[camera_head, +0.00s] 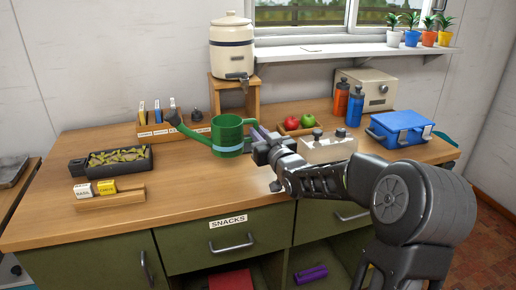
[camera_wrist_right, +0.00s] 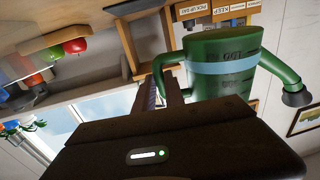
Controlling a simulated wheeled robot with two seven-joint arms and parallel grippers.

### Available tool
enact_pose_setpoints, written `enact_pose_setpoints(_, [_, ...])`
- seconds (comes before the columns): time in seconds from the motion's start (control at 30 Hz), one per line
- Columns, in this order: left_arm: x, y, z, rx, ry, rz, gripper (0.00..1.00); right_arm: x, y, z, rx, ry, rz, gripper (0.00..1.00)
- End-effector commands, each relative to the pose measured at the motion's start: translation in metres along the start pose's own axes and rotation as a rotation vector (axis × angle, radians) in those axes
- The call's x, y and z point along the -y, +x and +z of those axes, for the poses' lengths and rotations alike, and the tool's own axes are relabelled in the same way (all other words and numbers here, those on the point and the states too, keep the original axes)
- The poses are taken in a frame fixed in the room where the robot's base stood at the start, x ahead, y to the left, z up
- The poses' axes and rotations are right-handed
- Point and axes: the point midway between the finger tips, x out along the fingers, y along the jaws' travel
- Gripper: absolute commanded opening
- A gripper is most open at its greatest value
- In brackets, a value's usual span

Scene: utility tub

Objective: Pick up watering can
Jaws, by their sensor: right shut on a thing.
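The green watering can (camera_head: 227,135) with a light blue band is at the middle of the wooden counter in the head view, its spout pointing left. My right gripper (camera_head: 258,138) reaches it from the right and is shut on its handle. In the right wrist view the can (camera_wrist_right: 222,85) fills the upper right, with its handle between the fingers of my gripper (camera_wrist_right: 170,98). Whether the can's base touches the counter is hard to tell. My left gripper is not in view.
A water dispenser (camera_head: 231,46) on a wooden stand is behind the can. A wooden organizer (camera_head: 150,133) is behind the spout, and a black tray (camera_head: 82,165) is at left.

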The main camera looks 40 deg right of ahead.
Motion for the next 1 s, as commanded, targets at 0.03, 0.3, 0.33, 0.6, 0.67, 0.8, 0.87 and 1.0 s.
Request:
enact_pose_setpoints(0.03, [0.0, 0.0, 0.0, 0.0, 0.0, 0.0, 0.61, 0.0, 0.0, -0.013, -0.007, 0.0, 0.001, 0.0])
enact_pose_setpoints(0.3, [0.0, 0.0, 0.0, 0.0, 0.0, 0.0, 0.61, 0.0, 0.0, -0.033, -0.003, 0.002, 0.0, 0.0])
enact_pose_setpoints(0.33, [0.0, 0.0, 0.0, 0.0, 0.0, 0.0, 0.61, 0.0, 0.0, -0.034, -0.003, 0.002, 0.0, 0.0])
enact_pose_setpoints(0.6, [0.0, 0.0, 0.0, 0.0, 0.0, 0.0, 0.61, 0.0, 0.0, -0.033, -0.003, 0.002, 0.0, 0.0])
enact_pose_setpoints(0.67, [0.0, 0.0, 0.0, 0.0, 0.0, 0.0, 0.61, 0.0, 0.0, -0.033, -0.003, 0.002, 0.0, 0.0])
enact_pose_setpoints(0.8, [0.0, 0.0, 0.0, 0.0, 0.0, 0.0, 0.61, 0.0, 0.0, -0.033, -0.003, 0.002, 0.0, 0.0])
enact_pose_setpoints(0.87, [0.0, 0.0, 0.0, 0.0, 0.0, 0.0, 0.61, 0.0, 0.0, -0.033, -0.003, 0.002, 0.0, 0.0])
enact_pose_setpoints(1.0, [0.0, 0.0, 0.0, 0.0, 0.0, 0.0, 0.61, 0.0, 0.0, -0.033, -0.003, 0.002, 0.0, 0.0])
